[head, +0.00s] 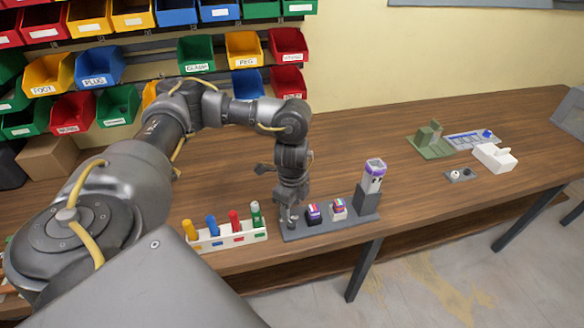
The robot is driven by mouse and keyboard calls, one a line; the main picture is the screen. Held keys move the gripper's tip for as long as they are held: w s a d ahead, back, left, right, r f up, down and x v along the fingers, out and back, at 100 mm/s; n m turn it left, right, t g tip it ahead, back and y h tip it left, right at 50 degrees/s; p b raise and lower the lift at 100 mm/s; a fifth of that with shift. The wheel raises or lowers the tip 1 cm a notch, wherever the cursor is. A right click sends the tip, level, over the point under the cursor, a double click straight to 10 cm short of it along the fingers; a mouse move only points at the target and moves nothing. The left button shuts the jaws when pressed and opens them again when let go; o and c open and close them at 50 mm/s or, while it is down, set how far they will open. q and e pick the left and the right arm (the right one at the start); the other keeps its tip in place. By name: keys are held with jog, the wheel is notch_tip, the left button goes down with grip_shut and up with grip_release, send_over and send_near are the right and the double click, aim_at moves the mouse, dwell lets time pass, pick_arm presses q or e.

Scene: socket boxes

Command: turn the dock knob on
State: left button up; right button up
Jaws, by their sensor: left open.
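A dark grey base plate (350,224) lies near the front edge of the table. On it stand two small blocks with coloured tops, a dark one (313,213) and a lighter one (338,209), and a taller grey post holding a white and purple piece (374,174). I cannot tell for sure which part is the dock knob. My left gripper (289,217) points down at the plate's left end, left of the dark block. It is open; its fingers are small and dark, and whatever is under them is hidden. My right gripper is not in view.
A white rack (225,242) with several coloured pegs stands just left of the plate. At the right are a green block fixture (430,146), a white box (494,157) and a small grey plate (460,176). Coloured bins line the back. The table's middle is clear.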

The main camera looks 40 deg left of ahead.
aim_at(292, 223)
pick_arm(q)
notch_tip(292, 223, down, 7)
jog(key=shift+f+b, duration=0.1)
jog(key=shift+b, duration=0.5)
jog(key=c, duration=1)
